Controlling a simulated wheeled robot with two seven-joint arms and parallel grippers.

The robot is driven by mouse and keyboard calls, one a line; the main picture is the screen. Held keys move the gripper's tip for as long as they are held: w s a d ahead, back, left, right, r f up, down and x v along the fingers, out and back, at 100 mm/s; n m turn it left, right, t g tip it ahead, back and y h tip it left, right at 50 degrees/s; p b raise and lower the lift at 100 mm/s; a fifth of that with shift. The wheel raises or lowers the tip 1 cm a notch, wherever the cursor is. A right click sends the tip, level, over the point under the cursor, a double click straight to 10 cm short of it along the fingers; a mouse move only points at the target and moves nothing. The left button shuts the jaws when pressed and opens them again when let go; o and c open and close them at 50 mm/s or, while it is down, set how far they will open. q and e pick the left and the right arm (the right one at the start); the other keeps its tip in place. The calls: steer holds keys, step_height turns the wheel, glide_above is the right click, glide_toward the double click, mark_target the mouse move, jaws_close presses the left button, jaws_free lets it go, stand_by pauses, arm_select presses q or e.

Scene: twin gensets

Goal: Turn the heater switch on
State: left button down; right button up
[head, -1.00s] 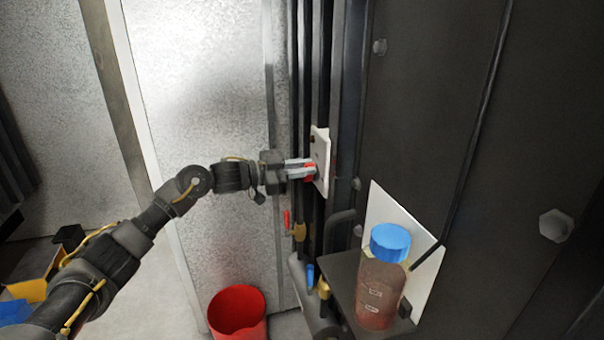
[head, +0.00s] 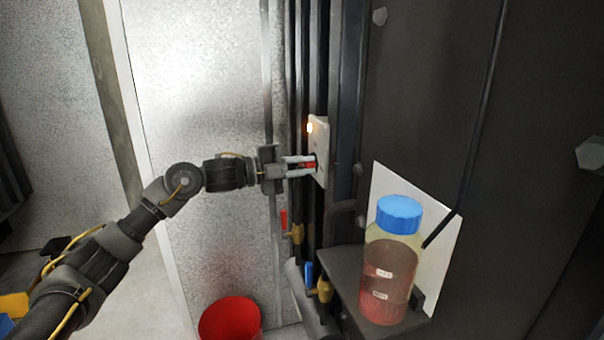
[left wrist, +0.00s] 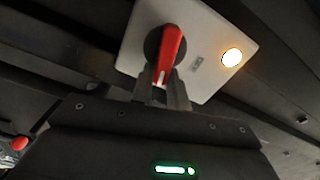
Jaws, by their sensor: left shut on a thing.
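The heater switch is a white plate (head: 321,136) on the dark vertical rails, with a red rotary handle (head: 309,164) low on it. An indicator lamp (head: 310,127) near the top of the plate glows orange-white. In the left wrist view the red handle (left wrist: 171,50) stands slightly tilted on a black round base, and the lit lamp (left wrist: 232,58) is to its right. A small label between them is too small to read. My left gripper (head: 304,167) is shut on the red handle, its fingers reaching in from the left. My right gripper is not in view.
A bottle with a blue cap (head: 392,258) stands on a dark shelf (head: 345,262) below right of the switch. Red (head: 284,219) and blue (head: 309,273) valve levers sit below the switch. A red bucket (head: 230,318) is on the floor.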

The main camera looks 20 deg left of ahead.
arm_select(q)
steer(key=shift+f+m, duration=0.25)
steer(key=shift+m, duration=0.15)
steer(key=shift+f+m+b, duration=0.15)
steer(key=shift+m+b, duration=0.85)
steer(key=shift+m, duration=0.1)
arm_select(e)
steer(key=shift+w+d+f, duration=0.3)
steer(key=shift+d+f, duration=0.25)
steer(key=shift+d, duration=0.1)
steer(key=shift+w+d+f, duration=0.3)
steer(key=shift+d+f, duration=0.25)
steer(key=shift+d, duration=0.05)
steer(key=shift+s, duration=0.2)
arm_select(q)
steer(key=c, duration=1.4)
jaws_free()
steer(key=shift+o, duration=0.2)
